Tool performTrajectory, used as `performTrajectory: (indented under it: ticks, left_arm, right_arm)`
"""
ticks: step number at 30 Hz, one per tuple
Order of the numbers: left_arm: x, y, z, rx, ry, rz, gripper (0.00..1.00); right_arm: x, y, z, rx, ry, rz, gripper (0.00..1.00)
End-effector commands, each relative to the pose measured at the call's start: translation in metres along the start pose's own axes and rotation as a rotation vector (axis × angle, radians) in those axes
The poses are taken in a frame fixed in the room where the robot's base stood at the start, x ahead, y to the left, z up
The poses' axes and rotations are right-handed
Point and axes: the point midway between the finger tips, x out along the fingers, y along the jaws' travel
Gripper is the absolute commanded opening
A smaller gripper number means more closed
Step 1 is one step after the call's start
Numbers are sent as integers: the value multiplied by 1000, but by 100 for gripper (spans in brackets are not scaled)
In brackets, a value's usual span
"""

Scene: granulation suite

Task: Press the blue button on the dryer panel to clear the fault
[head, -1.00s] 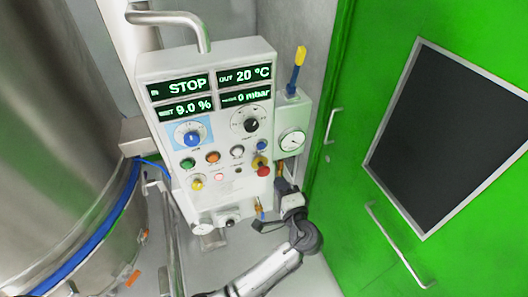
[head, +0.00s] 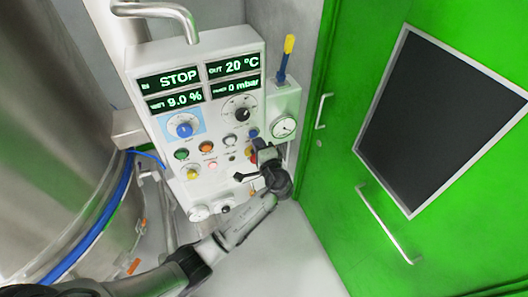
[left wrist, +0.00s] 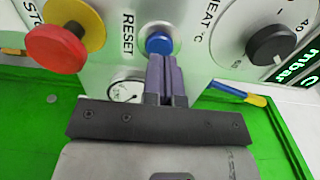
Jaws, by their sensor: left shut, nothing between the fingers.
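The dryer panel (head: 213,160) is a white box whose display reads STOP, 20 °C, 9.0 % and 0 mbar. Its small round blue button (head: 253,132) sits at the right side, and in the left wrist view the blue button (left wrist: 159,43) is beside the word RESET. My left gripper (head: 257,144) is shut and empty, just below the button in the head view. In the left wrist view its paired fingertips (left wrist: 161,60) overlap the button's lower edge. I cannot tell whether they touch it. My right gripper is out of view.
A red stop button (left wrist: 55,48) on a yellow collar is left of my fingers in the wrist view. A black heat knob (left wrist: 270,44) is to the right. A gauge (head: 283,127), a yellow-and-blue lever (head: 286,58) and a green door (head: 345,150) flank the panel.

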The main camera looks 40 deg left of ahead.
Motion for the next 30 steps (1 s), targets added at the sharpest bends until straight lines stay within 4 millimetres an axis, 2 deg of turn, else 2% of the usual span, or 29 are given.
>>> performTrajectory:
  ticks: [6,21,27,30]
  left_arm:
    - [18,0,0,0,-1,1,0]
    - [23,0,0,-1,0,0,0]
    - [41,3,0,-2,-2,-1,0]
    - [44,1,1,0,-2,2,0]
  right_arm:
    - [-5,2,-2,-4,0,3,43]
    - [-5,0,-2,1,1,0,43]
    - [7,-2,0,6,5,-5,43]
    - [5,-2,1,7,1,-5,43]
